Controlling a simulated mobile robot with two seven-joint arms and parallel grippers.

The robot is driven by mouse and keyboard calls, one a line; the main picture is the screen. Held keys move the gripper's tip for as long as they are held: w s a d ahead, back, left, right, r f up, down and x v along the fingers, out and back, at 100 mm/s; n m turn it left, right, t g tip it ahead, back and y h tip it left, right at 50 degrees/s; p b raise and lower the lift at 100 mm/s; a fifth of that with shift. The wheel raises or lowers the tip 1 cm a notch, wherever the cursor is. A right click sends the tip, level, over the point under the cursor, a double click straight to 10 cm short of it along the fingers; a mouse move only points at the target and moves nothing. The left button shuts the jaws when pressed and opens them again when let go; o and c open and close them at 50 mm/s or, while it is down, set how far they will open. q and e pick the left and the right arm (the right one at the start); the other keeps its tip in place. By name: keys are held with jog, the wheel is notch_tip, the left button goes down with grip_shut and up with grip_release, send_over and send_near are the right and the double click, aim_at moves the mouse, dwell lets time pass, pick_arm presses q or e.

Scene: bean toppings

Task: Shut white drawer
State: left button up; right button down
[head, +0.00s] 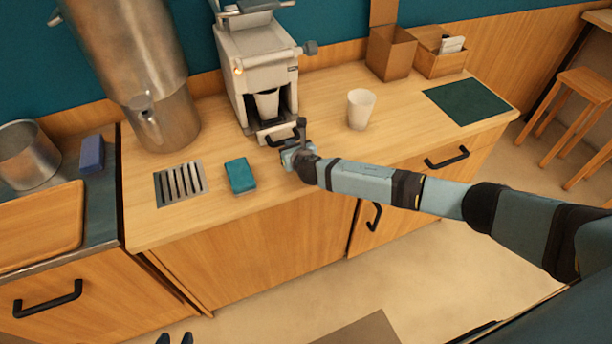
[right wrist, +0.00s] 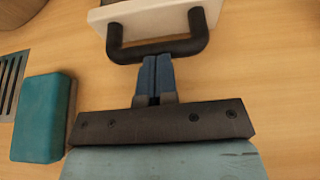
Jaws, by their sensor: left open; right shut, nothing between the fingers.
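The white drawer (head: 268,129) is at the base of the white machine (head: 258,70) on the counter. Its front appears to stand out a little from the machine body. The drawer front (right wrist: 103,14) and its black handle (right wrist: 158,50) are at the top of the right wrist view. My right gripper (head: 290,150) is at the handle. Its blue fingers (right wrist: 155,65) are shut and empty, with tips at or just touching the handle bar; exact contact is unclear. My left gripper (head: 175,339) shows only as two dark, separated fingertips at the bottom edge, away from the drawer.
A teal sponge (head: 240,175) and a metal drain grate (head: 181,184) lie left of my right gripper. A white cup (head: 361,108) stands to the right. A metal urn (head: 150,80) is at the left. The counter between cup and green mat (head: 467,102) is clear.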

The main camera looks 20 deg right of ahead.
aim_at(283, 130)
jog(key=w+b, duration=0.1)
jog(key=w, duration=0.5)
jog(key=shift+w+a+f, duration=0.1)
jog(key=shift+w+a, duration=0.05)
jog(key=shift+w, duration=0.35)
jog(key=shift+r, duration=0.3)
jog(key=shift+w+r, duration=0.1)
